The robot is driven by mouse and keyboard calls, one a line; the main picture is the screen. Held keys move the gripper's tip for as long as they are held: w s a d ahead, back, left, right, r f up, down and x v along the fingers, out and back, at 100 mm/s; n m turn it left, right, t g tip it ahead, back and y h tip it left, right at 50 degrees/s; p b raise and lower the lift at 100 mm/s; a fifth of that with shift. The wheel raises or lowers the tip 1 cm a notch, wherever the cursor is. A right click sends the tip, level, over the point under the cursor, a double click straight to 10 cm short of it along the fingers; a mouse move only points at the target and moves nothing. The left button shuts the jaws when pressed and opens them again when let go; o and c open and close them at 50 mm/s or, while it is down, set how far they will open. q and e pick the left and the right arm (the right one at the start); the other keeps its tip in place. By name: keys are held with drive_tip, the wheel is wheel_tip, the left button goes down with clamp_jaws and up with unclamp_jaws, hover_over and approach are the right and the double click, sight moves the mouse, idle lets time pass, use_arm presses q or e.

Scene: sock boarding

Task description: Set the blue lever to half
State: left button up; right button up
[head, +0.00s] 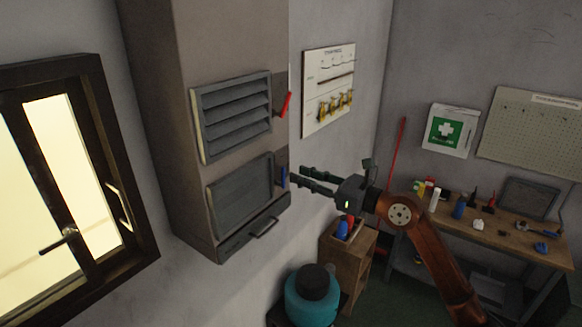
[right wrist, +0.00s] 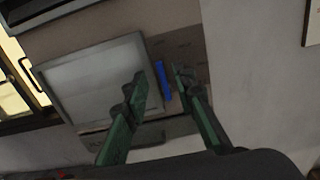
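The blue lever (head: 283,177) sits on the right side of the lower vent panel (head: 241,182) on the wall cabinet. It also shows in the right wrist view (right wrist: 162,81), roughly upright in that picture, between the fingertips of my right gripper (right wrist: 158,84). In the head view my right gripper (head: 304,178) reaches in from the right with its fingertips close to the lever. Its fingers are apart, with a gap around the lever. I cannot tell whether either finger touches it. My left gripper is not in view.
A red lever (head: 285,104) sits beside the upper louvred vent (head: 233,115). A handle (head: 264,229) juts out at the cabinet's bottom. A teal canister (head: 311,297) and a wooden cabinet (head: 347,262) stand below, and a workbench (head: 500,232) at the right.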

sight(284, 169)
drive_tip(key=p+x, duration=0.1)
drive_tip(key=x, duration=0.3)
drive_tip(key=shift+s+r, duration=0.15)
drive_tip(key=shift+r, duration=0.05)
drive_tip(key=shift+w+a+f, duration=0.15)
drive_tip(key=shift+w+a, duration=0.1)
drive_tip(key=shift+w, duration=0.05)
clamp_jaws()
